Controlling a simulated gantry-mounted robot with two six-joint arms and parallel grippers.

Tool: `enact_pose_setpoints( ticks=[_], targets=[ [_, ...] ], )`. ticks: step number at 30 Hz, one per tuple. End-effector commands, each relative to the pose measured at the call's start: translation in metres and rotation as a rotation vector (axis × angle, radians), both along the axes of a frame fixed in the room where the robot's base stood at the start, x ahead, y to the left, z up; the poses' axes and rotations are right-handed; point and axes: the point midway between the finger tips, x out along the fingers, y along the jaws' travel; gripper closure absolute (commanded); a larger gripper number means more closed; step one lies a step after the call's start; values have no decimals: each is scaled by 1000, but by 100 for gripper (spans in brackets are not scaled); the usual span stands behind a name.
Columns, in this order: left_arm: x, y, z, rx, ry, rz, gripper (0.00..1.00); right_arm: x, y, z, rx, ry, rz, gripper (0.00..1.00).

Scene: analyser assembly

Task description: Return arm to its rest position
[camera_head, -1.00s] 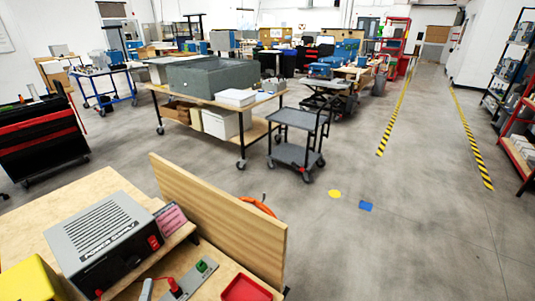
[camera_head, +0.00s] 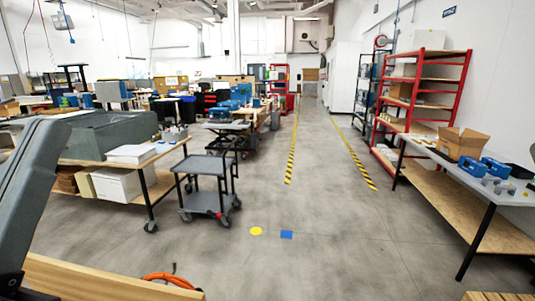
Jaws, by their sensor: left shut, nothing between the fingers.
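My left arm is a grey link that rises along the left edge of the head view. Its dark end, with my left gripper (camera_head: 13,286), is at the bottom left corner beside a wooden board (camera_head: 95,282). The gripper is shut with nothing held, and its fingertips are hard to make out at the picture edge. My right arm and right gripper are not in view.
A grey cart (camera_head: 208,184) stands ahead, with a workbench (camera_head: 128,166) to its left. A long table (camera_head: 466,180) with a cardboard box (camera_head: 461,143) and blue cases is at the right. Yellow (camera_head: 256,231) and blue (camera_head: 286,234) floor marks lie on open floor.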

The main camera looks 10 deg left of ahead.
Motion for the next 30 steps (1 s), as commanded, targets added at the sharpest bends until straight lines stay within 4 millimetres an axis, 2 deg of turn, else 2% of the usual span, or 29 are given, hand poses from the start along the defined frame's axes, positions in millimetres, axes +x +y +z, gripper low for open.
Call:
enact_pose_setpoints(
  ticks=[1, 3, 8, 21, 25, 27, 30],
  targets=[
    [4, -2, 10, -46, 24, -67, 100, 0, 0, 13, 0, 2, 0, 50],
    [4, -1, 45, -39, 22, -55, 100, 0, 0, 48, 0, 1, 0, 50],
    [4, -1, 105, -38, 23, -50, 100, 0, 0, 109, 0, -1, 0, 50],
    [4, -1, 316, -37, 22, -48, 100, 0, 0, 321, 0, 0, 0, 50],
    [4, -1, 360, -38, 23, -47, 100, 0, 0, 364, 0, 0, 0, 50],
    [4, -1, 372, -38, 23, -47, 100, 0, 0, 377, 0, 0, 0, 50],
    [4, -1, 379, -37, 23, -46, 100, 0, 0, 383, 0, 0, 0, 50]
  ],
)
